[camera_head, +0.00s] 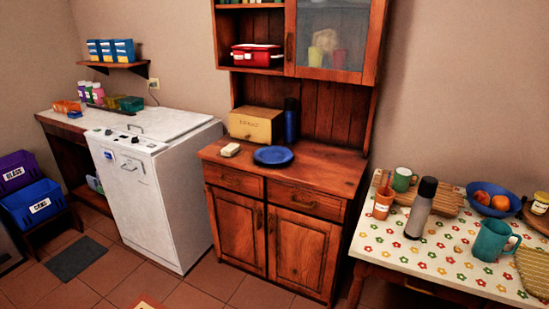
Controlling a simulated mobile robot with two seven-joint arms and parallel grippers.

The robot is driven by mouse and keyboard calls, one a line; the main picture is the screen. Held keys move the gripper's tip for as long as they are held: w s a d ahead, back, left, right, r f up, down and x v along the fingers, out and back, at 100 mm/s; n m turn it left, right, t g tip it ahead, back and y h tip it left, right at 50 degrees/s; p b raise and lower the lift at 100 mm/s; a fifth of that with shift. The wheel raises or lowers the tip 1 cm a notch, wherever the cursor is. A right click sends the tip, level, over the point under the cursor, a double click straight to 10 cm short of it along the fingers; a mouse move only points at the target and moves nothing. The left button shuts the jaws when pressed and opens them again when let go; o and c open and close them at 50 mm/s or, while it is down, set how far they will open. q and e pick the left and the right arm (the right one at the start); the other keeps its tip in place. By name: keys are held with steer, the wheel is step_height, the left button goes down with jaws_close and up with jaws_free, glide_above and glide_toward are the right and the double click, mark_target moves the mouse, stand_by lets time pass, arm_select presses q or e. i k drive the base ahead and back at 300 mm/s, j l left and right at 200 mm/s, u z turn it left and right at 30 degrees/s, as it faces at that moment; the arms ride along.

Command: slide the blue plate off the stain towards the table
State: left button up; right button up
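The blue plate (273,156) lies flat on the wooden counter of the cupboard (325,178), near the middle of its top. No stain shows; any mark under the plate is hidden by it. The table (380,243) with a white flowered cloth stands at the right, lower than the counter and apart from the plate. Neither of my grippers is in view.
A beige block (230,150) lies left of the plate. A wooden bread box (256,125) and a dark blue cylinder (291,120) stand behind it. The counter right of the plate is clear. The table bears a bottle (421,208), a teal mug (491,241) and a blue bowl (490,204).

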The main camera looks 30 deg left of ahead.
mark_target(271, 156)
steer(key=i+j+z, duration=0.2)
steer(key=j, duration=0.45)
steer(key=i+j+z, duration=0.15)
steer(key=j, duration=0.55)
steer(key=i+j+z, duration=0.2)
steer(key=j, duration=0.5)
steer(key=i+j+z, duration=0.15)
steer(key=j, duration=0.55)
steer(key=j+z, duration=0.2)
steer(key=j, duration=0.5)
